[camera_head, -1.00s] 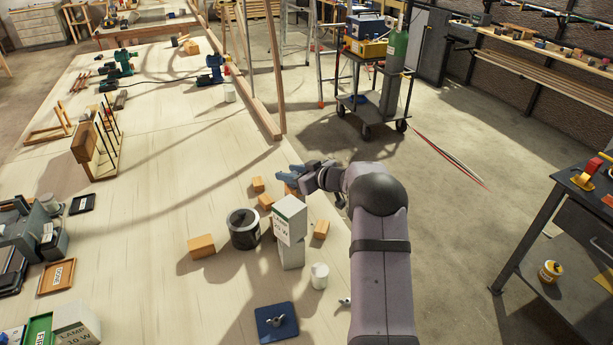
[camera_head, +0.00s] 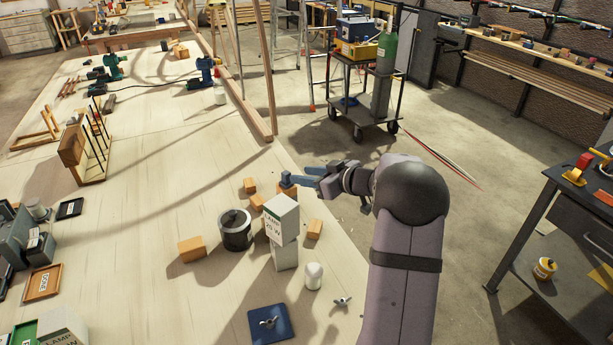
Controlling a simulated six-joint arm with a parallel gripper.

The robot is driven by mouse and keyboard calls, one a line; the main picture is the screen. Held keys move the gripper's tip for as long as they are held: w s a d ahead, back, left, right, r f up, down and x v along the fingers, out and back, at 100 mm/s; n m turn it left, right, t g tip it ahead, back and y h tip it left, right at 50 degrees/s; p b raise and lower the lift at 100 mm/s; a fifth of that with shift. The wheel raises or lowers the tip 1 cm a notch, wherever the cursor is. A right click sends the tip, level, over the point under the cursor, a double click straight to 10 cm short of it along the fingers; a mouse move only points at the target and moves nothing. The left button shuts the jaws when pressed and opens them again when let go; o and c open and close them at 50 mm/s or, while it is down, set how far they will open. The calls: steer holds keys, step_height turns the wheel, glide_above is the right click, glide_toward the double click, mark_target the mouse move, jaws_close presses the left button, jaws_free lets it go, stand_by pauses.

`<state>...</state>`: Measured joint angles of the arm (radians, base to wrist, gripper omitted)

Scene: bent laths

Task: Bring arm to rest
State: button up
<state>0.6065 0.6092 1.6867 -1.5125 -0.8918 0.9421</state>
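My gripper (camera_head: 304,177) is over the right edge of the pale workbench (camera_head: 150,225), at the end of my grey arm. Its two blue-grey fingers point left and look parted, with nothing visible between them. A small wooden block with a bluish top (camera_head: 287,190) lies just left of the fingertips; I cannot tell whether they touch. The white lamp box (camera_head: 281,218) stands on another pale box (camera_head: 284,255) below the gripper in the picture.
A trolley (camera_head: 362,100) stands behind. Open floor (camera_head: 440,240) lies right of the bench.

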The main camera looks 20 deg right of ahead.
stand_by(0.3)
